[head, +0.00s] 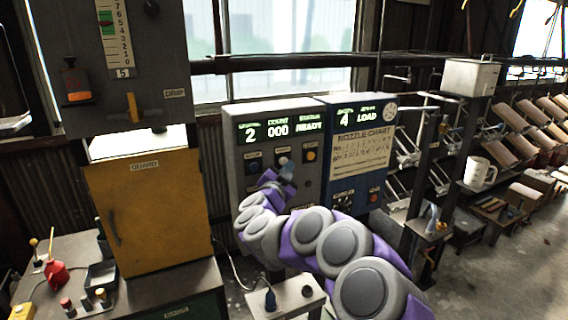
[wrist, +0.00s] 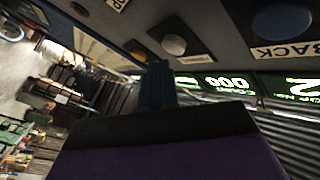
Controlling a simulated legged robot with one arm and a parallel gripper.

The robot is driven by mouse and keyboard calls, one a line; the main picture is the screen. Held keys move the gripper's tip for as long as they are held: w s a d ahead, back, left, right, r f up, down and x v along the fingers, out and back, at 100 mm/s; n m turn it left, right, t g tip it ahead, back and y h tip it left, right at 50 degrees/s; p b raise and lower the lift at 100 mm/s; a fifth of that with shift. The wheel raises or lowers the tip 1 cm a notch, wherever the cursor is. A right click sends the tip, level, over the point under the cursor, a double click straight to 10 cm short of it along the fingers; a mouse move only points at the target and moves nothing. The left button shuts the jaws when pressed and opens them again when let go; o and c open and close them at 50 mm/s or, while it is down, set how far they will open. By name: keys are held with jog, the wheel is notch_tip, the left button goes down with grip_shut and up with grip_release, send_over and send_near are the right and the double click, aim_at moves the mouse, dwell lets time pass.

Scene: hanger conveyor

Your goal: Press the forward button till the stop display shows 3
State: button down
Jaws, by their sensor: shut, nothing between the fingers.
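The stop display (head: 251,135) on the grey control box reads 2; the same digit shows upside down in the wrist view (wrist: 304,87). Below it are a blue button (head: 254,167), a white button (head: 283,160) and an orange button (head: 311,156). In the wrist view the blue button (wrist: 283,22) is labelled BACK, and the white button (wrist: 173,45) has a cropped label; I cannot read which button is forward. My gripper (head: 284,174) is shut and empty, just below the white button. Its fingertips (wrist: 157,72) point toward the panel; contact is not visible.
Beside the counter reading 000 (head: 278,130), the status reads READY. A blue box (head: 355,185) on the right shows 4 and LOAD. A yellow guard cabinet (head: 150,210) stands left. A small grey stand (head: 290,298) with a cable is below my arm.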

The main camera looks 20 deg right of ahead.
jog(key=shift+w+r+p, duration=0.1)
jog(key=shift+w+p, duration=0.3)
jog(key=shift+p, duration=0.05)
